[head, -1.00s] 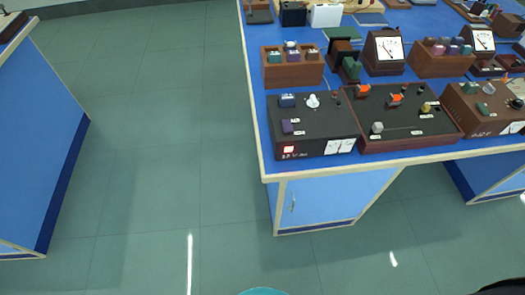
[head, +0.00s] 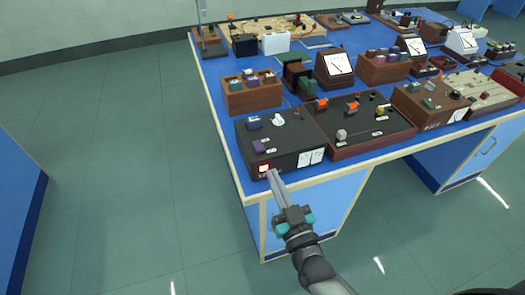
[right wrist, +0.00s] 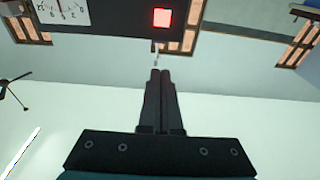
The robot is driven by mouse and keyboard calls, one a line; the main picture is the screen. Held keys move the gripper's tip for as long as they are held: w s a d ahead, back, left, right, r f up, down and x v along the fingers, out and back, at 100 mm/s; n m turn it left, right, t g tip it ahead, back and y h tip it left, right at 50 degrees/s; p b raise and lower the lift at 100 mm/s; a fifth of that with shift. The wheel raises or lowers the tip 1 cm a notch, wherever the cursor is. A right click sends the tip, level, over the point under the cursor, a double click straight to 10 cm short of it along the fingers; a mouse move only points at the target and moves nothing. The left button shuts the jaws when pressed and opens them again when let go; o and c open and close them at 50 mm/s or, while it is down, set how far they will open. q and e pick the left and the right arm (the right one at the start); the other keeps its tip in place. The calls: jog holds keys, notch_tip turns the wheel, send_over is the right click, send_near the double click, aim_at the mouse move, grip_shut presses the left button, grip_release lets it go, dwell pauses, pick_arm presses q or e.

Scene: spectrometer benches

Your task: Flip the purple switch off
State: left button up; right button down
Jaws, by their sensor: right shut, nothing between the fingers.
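The purple switch (head: 260,146) is a small block on the sloped top of the black power box (head: 290,150), near its left front corner. A dark blue switch (head: 254,123) and a white knob (head: 278,119) sit behind it. A red square light (head: 265,168) glows on the box's front; it also shows in the right wrist view (right wrist: 161,18). My right gripper (head: 271,173) is shut and empty, its tips at the front face near the red light, below the purple switch. The right wrist view shows the closed fingers (right wrist: 161,73) but not the switch. My left gripper is not in view.
A second dark panel (head: 350,150) with orange and yellow knobs stands directly right of the box. A wooden block rack (head: 252,100) stands behind. The bench's light front edge (head: 300,182) is close under my right gripper. Open floor (head: 120,180) lies left.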

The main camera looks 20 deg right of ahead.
notch_tip(320, 180, up, 2)
jog(key=shift+d+r+t, duration=0.15)
jog(key=shift+t, duration=0.15)
jog(key=r, duration=0.2)
send_over(262, 157)
jog(key=shift+d+f+b, duration=0.1)
jog(key=shift+b, duration=0.3)
notch_tip(262, 157, down, 2)
jog(key=shift+w+f+b, duration=0.1)
jog(key=shift+f+b, duration=0.15)
jog(key=shift+b, duration=0.4)
jog(key=shift+f+b, duration=0.3)
jog(key=shift+f, duration=0.4)
